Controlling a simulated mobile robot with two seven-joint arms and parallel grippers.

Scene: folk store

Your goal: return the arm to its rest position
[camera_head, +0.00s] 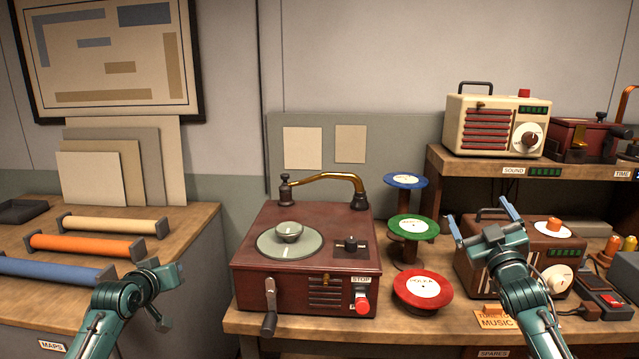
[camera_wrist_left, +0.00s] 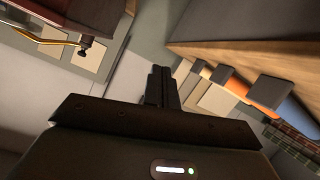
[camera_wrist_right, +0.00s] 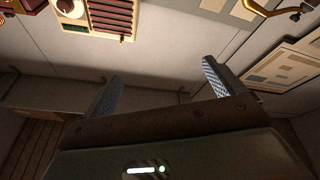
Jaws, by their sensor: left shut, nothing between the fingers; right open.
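My right gripper (camera_head: 482,222) is open and empty, raised in front of the brown radio (camera_head: 470,262) on the bench. In the right wrist view its two fingers (camera_wrist_right: 160,85) stand wide apart with only wall behind them. My left gripper (camera_head: 165,292) is at the lower left, in front of the counter with the coloured rolls. In the left wrist view its fingers (camera_wrist_left: 160,85) are together with nothing between them. Both arms come in from the bottom edge, and neither gripper visibly touches anything.
A red record player (camera_head: 310,245) stands between the arms, its crank (camera_head: 269,310) facing front. Red (camera_head: 423,290), green (camera_head: 412,227) and blue (camera_head: 405,181) discs sit on stands beside it. A cream radio (camera_head: 495,122) is on the raised shelf. Coloured rolls (camera_head: 80,243) lie on the left counter.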

